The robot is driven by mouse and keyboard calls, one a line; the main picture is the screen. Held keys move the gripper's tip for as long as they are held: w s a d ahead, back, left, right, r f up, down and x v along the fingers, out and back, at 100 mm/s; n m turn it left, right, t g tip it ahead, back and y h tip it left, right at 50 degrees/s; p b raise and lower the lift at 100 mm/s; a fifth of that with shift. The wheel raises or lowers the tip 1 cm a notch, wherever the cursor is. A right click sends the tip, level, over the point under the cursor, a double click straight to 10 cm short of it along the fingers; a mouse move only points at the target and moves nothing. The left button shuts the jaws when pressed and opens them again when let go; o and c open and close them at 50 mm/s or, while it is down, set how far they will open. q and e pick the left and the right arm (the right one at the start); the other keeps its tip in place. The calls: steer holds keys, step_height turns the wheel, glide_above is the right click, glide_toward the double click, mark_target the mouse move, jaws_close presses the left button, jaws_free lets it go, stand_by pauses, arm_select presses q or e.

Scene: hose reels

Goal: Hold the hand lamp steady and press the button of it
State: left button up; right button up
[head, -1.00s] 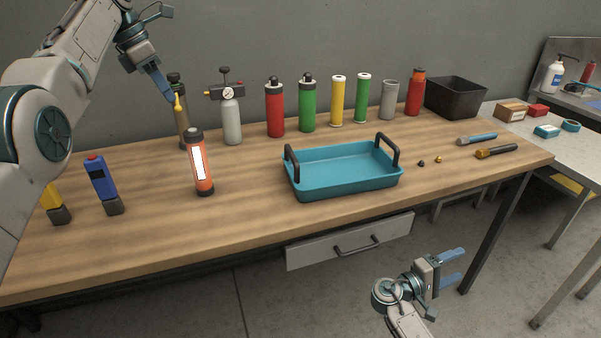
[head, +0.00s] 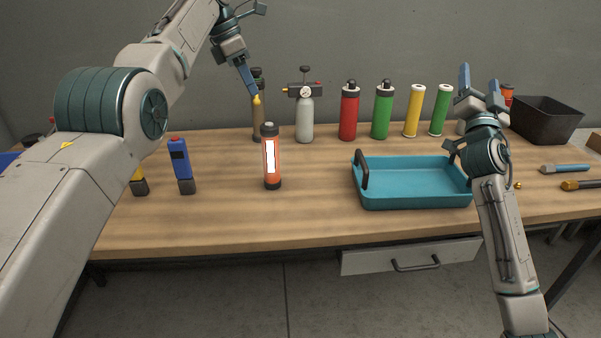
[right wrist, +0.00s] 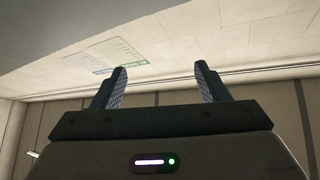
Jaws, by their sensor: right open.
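The hand lamp (head: 271,170) looks to be the orange cylinder with a lit white strip and dark ends. It stands upright on the workbench, left of the blue tray. Its button cannot be made out. My left gripper (head: 250,85) is raised behind and above it, with its blue finger pointing down in front of a dark bottle with a yellow nozzle; whether its jaws are open is unclear. My right gripper (head: 480,84) is open and empty, raised at the right with its fingers pointing up. Its two separated fingers (right wrist: 160,88) also show in the right wrist view.
The blue tray (head: 415,202) with dark handles stands right of the lamp. A blue device (head: 181,165) with a red top stands to the left. A row of bottles, including a grey one with a gauge (head: 305,120), lines the back. A black bin (head: 547,122) is at the far right.

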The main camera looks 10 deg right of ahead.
steer(key=s+a+r+m+t+y, duration=0.1)
steer(key=a+r+m+t+y, duration=0.3)
steer(key=a+r+m+y, duration=0.4)
steer(key=w+a+f+m+g+y, duration=0.1)
steer(key=w+a+f+m+g, duration=0.1)
steer(key=w+a+f+m, duration=0.35)
steer(key=m+g+y, duration=0.7)
steer(key=g+y, duration=0.2)
steer(key=g, duration=0.1)
glide_toward(268, 155)
steer(key=shift+n, duration=0.25)
steer(key=w+f, duration=0.2)
steer(key=w, duration=0.1)
steer(key=shift+w+d+f, duration=0.1)
steer(key=shift+d+f, duration=0.05)
steer(key=shift+f, duration=0.1)
steer(key=shift+w+a+y, duration=0.2)
steer(key=shift+a+y, duration=0.05)
steer(key=shift+y, duration=0.05)
steer(key=x, duration=1)
steer(key=shift+w+d, duration=0.1)
